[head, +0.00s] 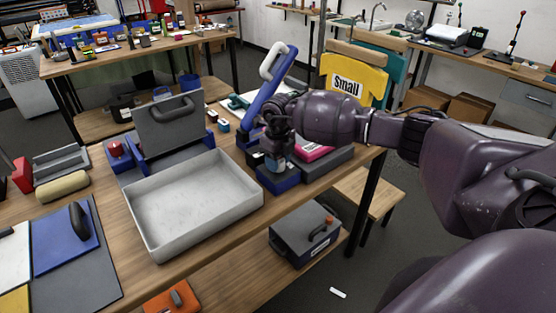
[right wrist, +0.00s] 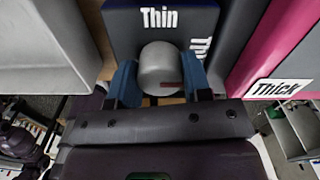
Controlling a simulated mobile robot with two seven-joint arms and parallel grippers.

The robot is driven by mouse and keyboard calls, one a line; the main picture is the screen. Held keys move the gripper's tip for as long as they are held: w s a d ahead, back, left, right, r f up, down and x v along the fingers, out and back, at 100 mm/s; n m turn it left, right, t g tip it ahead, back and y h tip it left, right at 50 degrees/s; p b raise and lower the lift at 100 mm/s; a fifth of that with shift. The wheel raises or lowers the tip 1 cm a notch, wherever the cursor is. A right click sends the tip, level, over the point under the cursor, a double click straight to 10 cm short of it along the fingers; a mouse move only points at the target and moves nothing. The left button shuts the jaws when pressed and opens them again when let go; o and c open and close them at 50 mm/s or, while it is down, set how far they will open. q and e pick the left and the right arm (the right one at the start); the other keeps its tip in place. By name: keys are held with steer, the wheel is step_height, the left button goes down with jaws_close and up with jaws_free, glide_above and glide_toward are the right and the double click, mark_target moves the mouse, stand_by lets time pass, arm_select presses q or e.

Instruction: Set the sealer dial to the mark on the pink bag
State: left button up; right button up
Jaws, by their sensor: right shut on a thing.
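The sealer's blue dial base (head: 278,180) stands at the table's right front, and the blue sealer lever (head: 268,95) with its pale handle is raised behind it. My right gripper (head: 274,158) reaches down over the base. In the right wrist view its two blue fingers are shut on the grey dial knob (right wrist: 158,58). A red line on the knob points right. The dark dial plate (right wrist: 122,40) reads "Thin" at the top; a sideways label at its right is partly hidden. My left gripper is not in view.
A white tray (head: 190,240) stands left of the dial base, with a grey upright plate device (head: 168,125) behind it. A yellow bag (head: 352,82) marked "Small" hangs behind the table. A blue clipboard-like board (head: 62,250) lies at the left.

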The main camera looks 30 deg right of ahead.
steer(key=o, duration=0.9)
step_height(320, 180, up, 11)
steer(key=shift+b, duration=0.3)
steer(key=shift+f, duration=0.1)
